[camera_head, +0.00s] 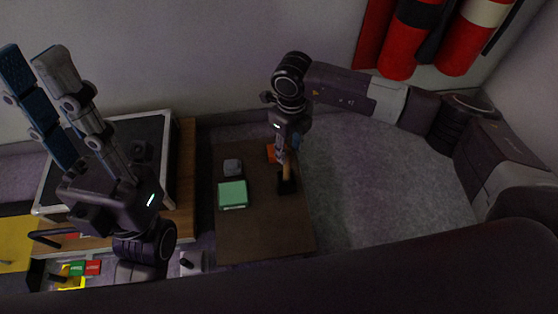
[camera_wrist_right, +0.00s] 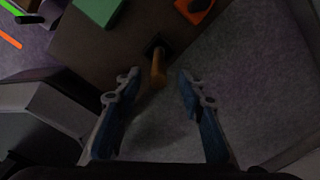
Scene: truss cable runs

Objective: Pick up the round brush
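The round brush shows in the head view as a tan handle (camera_head: 287,168) standing on a dark base (camera_head: 287,186), near the right edge of a brown table. In the right wrist view its handle (camera_wrist_right: 158,70) points toward me from the dark base. My right gripper (camera_head: 281,158) is above the brush, and its fingers partly overlap the handle in the head view. In the right wrist view the right gripper (camera_wrist_right: 158,79) is open, with the handle between the two fingertips and a gap on each side. My left gripper (camera_head: 32,56) is open and empty, fingers pointing up, far left.
The brown table (camera_head: 265,232) also holds a green block (camera_head: 232,194), a grey object (camera_head: 232,167) and an orange object (camera_head: 271,153). A black-topped case (camera_head: 155,130) stands left. Red cylinders (camera_head: 408,38) hang on the back wall. The table's front is clear.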

